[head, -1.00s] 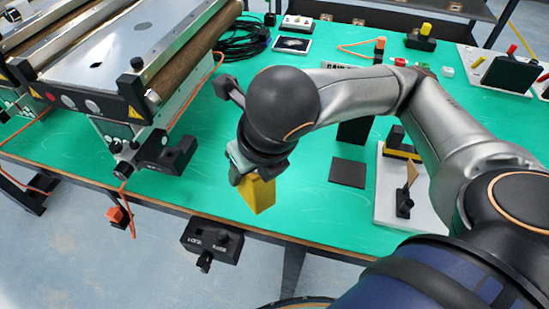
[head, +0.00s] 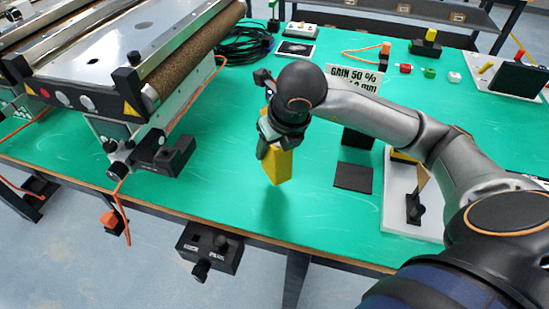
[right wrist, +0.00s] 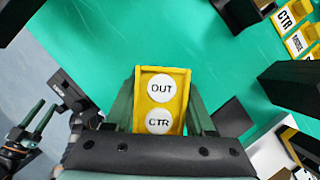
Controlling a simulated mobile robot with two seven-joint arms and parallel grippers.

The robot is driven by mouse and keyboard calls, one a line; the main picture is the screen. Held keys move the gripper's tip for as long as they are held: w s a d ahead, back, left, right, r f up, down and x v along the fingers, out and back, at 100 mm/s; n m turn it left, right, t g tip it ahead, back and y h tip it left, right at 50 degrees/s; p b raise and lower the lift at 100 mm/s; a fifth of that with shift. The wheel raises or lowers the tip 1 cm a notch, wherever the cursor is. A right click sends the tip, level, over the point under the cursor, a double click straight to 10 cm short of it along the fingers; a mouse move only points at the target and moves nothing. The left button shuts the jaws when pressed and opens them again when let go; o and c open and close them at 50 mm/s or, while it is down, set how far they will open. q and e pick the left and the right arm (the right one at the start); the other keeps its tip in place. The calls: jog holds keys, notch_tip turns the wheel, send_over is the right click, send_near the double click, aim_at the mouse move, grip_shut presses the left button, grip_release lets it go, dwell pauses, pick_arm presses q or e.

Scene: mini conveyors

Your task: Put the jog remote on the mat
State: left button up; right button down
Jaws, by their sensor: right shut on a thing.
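The jog remote is a yellow box (head: 279,167) held by my right gripper (head: 270,147) above the green table. In the right wrist view the remote (right wrist: 158,100) shows white OUT and CTR buttons between the two fingers of my right gripper (right wrist: 160,95). The mat is a small dark square (head: 353,177) lying flat on the table, to the right of the remote and apart from it. A dark patch beside the right finger in the right wrist view looks like the mat (right wrist: 232,118).
A conveyor with a brown roller (head: 195,50) stands on the left. A black control box (head: 210,247) hangs at the table's front edge. A white plate (head: 398,205) with a black fixture lies right of the mat. A GAIN sign (head: 353,78) stands behind.

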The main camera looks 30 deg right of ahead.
jog(key=shift+w+d+f, duration=0.15)
jog(key=shift+f, duration=0.1)
jog(key=f, duration=0.3)
jog(key=shift+w+d+f, duration=0.25)
jog(key=shift+f, duration=0.1)
jog(key=shift+f+b, duration=0.2)
jog(key=shift+b, duration=0.1)
jog(key=shift+c, duration=1.2)
grip_release()
jog(key=shift+r, duration=0.1)
